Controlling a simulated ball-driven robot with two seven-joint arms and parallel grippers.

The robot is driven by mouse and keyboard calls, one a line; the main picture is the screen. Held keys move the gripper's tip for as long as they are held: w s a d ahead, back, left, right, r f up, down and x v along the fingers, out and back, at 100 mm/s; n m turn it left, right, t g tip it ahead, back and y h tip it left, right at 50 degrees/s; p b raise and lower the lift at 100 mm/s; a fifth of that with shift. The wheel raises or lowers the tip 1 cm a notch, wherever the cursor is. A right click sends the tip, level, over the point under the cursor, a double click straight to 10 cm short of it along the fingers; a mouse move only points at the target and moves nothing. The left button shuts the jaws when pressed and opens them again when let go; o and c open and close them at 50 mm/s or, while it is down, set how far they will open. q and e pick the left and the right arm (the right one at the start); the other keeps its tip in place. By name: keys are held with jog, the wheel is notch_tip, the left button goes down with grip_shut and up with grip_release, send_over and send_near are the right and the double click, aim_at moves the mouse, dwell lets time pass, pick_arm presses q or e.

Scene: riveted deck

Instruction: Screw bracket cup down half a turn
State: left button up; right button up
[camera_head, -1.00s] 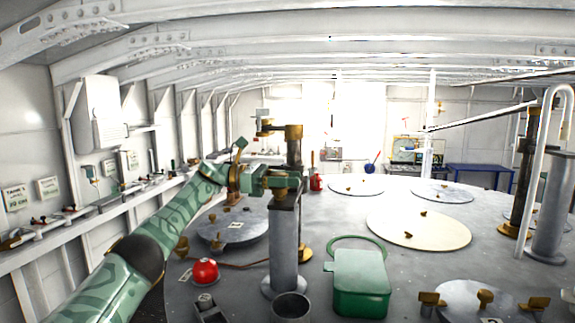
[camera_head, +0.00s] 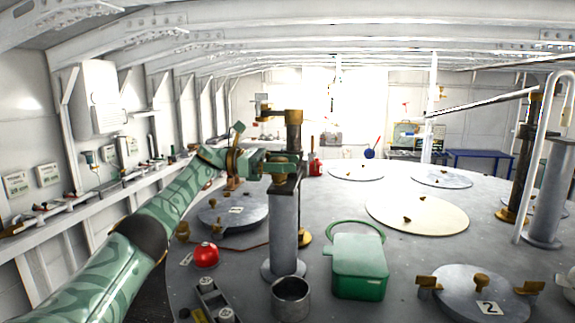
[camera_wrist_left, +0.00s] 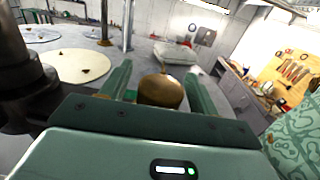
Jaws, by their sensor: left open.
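A rounded brass cup (camera_wrist_left: 160,90) with a thin stem on top shows in the left wrist view. I take it to be the bracket cup. My left gripper (camera_wrist_left: 160,86) is open, with one green finger on each side of the cup. Whether the fingers touch it I cannot tell. In the head view my left gripper (camera_head: 284,165) is at the top of a grey post (camera_head: 285,225), below a brass bracket arm (camera_head: 280,114). The cup cannot be made out clearly there. My right gripper is not in view.
A grey open can (camera_head: 291,300), a green box (camera_head: 358,268) and a red dome (camera_head: 206,256) stand around the post's foot. A hatch numbered 2 (camera_head: 455,290) with brass lugs is at the front right. A dark column stands close left in the wrist view.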

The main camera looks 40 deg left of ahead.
pick_arm(q)
jog(key=b+v, duration=0.1)
jog(key=v, duration=0.6)
jog(key=shift+f, duration=0.1)
dwell(0.4)
